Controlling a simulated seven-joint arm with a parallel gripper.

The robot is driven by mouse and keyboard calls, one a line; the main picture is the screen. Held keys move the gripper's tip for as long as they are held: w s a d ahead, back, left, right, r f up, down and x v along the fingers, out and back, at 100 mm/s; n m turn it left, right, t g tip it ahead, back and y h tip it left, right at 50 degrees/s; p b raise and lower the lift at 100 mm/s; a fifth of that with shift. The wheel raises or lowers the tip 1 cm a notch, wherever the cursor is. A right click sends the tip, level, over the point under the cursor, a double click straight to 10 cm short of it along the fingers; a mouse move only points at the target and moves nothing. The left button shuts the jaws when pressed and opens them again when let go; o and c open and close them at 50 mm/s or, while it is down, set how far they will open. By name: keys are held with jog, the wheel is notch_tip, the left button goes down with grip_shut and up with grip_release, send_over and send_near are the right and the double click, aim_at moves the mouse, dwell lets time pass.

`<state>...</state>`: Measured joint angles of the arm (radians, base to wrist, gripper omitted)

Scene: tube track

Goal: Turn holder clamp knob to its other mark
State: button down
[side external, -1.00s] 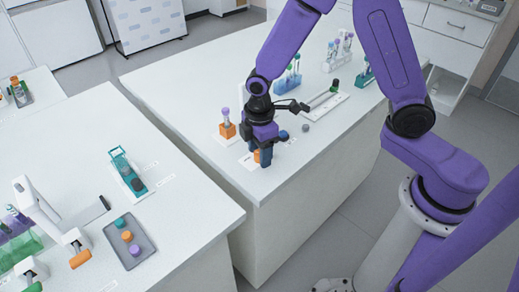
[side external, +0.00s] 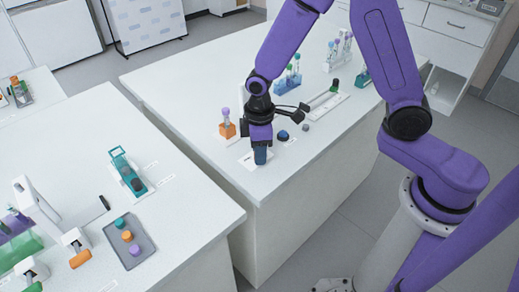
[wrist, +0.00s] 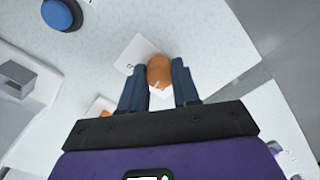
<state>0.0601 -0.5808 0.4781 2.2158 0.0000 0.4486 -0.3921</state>
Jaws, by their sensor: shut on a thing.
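The orange clamp knob (wrist: 159,72) stands on a small white plate (wrist: 135,50) near the bench's front corner. A pale pointer line shows on the knob, and a small dark mark shows on the plate. My gripper (wrist: 160,85) is shut on the knob, with one blue finger on each side of it. In the side view my gripper (side external: 261,157) points straight down at the plate (side external: 246,161) and hides the knob. Which mark the pointer faces I cannot tell.
An orange holder (side external: 227,130) with a purple-capped tube stands just left of my gripper. A blue round button (side external: 283,135) and a small grey piece (side external: 306,127) lie to the right. A white track (side external: 325,106) and tube racks (side external: 288,82) stand farther back.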

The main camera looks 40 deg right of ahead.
jog(key=m, duration=0.4)
jog(key=shift+m, duration=0.3)
jog(key=m, duration=0.4)
jog(key=shift+r+m, duration=0.1)
jog(key=shift+m, duration=0.2)
jog(key=shift+w, duration=0.1)
jog(key=c, duration=0.8)
grip_release()
notch_tip(320, 180, up, 17)
jog(key=shift+r, duration=0.2)
jog(key=s+d+f+n, duration=0.1)
jog(key=s+d+n, duration=0.2)
jog(key=s, duration=0.4)
jog(key=s+d+f+n, duration=0.1)
jog(key=s+n, duration=0.3)
jog(key=s, duration=0.4)
jog(key=s+d+f+n, duration=0.2)
jog(key=s+d+n, duration=0.2)
jog(key=s, duration=0.4)
jog(key=shift+d+f, duration=0.1)
jog(key=shift+d, duration=0.25)
